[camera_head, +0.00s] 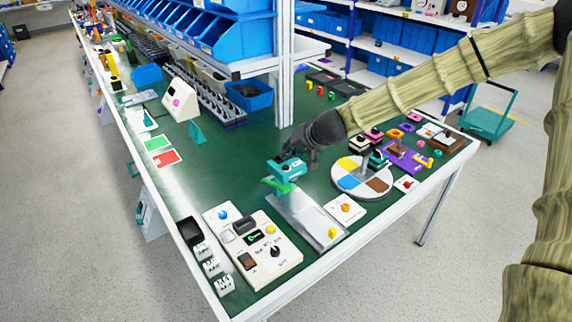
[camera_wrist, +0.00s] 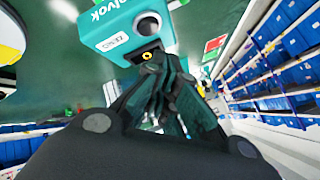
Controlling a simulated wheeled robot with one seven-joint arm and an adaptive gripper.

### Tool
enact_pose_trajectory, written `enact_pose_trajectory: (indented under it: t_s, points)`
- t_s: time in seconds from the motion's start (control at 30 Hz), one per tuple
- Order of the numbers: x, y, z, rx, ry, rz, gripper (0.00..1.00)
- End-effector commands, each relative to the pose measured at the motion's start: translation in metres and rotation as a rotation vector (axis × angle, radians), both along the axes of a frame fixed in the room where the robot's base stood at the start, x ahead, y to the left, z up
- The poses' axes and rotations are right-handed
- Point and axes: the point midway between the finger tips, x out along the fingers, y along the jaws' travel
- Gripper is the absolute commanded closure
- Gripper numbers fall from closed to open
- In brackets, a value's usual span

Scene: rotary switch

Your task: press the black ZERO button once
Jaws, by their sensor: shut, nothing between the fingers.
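A teal box-shaped device (camera_head: 290,168) stands near the middle of the bench, by a grey metal plate (camera_head: 312,218). In the wrist view the same teal device (camera_wrist: 112,28) shows close up, with a white label (camera_wrist: 112,43) whose text is too small to read surely. A dark round part in a pale ring (camera_wrist: 149,24) sits beside the label; I cannot tell surely that it is the ZERO button. My gripper (camera_head: 290,157) is shut and empty, its fingertips (camera_wrist: 155,62) close to the device. Contact cannot be told.
A cream control panel (camera_head: 262,272) with a black rotary knob (camera_head: 275,251) and a yellow button (camera_head: 271,229) lies at the front. A round coloured turntable (camera_head: 350,180) stands right of the device. Blue bins (camera_head: 235,45) stand on a shelf behind.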

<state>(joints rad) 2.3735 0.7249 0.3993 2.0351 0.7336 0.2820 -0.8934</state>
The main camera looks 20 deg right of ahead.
Motion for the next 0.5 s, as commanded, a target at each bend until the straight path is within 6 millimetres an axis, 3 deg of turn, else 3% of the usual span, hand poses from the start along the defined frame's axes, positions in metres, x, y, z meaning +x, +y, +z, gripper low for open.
enact_pose_trajectory:
  t_s: [0.3,0.5]
  points:
    - [0.000,0.000,0.029,-0.002,-0.001,0.000,1.00]
    - [0.000,0.000,0.038,-0.001,0.000,-0.001,1.00]
